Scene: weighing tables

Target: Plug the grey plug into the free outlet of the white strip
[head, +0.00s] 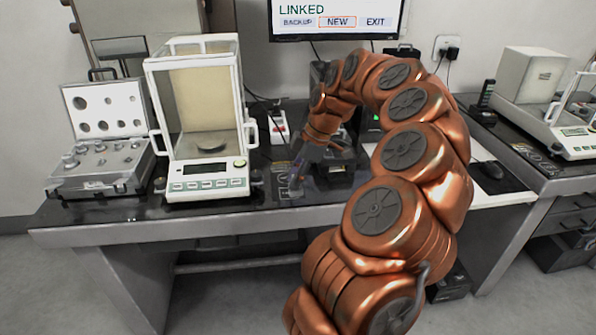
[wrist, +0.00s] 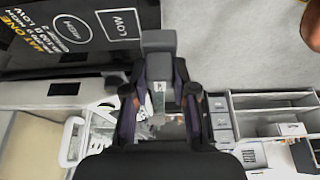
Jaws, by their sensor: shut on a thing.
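The grey plug (wrist: 158,45) is between the fingertips of my gripper (wrist: 160,85) in the wrist view, and my gripper is shut on it. In the head view my gripper (head: 297,178) is low near the front edge of the table, right of the balance; the plug is too small to make out clearly there. The white strip (head: 279,128) lies farther back on the table, between the balance and my arm, with a reddish part on it. My gripper is apart from the strip and in front of it. The strip's free outlet cannot be made out.
A glass-sided balance (head: 207,187) stands left of my gripper. An open case of weights (head: 98,160) is at far left. A monitor (head: 337,20) is at the back. In the wrist view, a compartmented drawer or tray (wrist: 265,100) shows below. My arm hides part of the table.

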